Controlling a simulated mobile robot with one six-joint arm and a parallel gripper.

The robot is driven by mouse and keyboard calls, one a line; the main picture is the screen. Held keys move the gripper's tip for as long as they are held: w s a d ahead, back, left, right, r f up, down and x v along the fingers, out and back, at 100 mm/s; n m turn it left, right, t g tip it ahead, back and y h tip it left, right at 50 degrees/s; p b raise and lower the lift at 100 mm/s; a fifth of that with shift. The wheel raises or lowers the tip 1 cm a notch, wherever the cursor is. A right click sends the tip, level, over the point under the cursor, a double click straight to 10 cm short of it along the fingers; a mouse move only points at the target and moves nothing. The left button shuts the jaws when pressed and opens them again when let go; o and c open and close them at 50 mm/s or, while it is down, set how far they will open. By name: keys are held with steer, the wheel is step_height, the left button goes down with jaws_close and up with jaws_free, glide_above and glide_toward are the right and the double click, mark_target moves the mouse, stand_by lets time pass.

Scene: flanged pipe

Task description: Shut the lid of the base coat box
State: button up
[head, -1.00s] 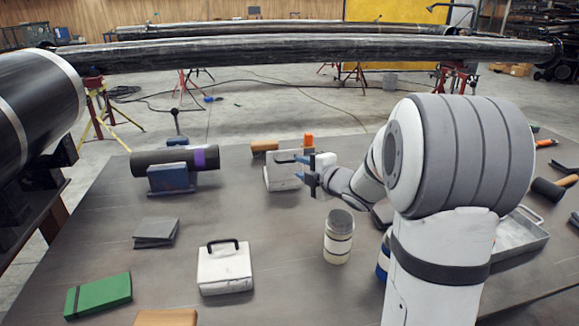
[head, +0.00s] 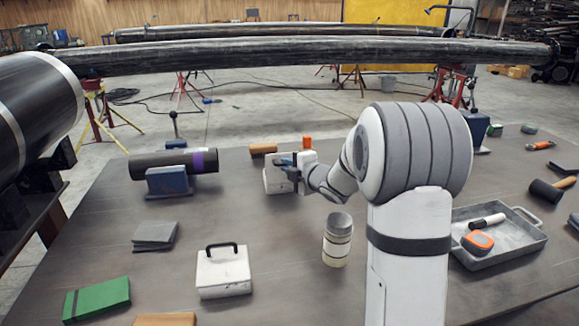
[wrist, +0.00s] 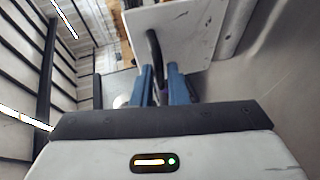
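A white box (head: 278,187) stands at the back middle of the table. A white panel with a dark handle, which looks like its raised lid (wrist: 190,30), shows in the wrist view. My gripper (head: 288,163) is at this box in the head view. In the wrist view the two blue fingers of my gripper (wrist: 161,88) are apart, with the dark handle (wrist: 154,50) between them. A gap shows beside the handle. A second white box (head: 224,274) with a dark handle sits at the front, its lid down. I cannot read a label on either box.
A beige tin (head: 337,245) stands right of the front box. A dark cylinder (head: 150,163) rests on a blue block (head: 171,181) at left. A grey tray (head: 530,242) with tools is at right. A wooden piece (head: 263,148) and an orange item lie behind the back box.

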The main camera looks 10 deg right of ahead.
jaws_close()
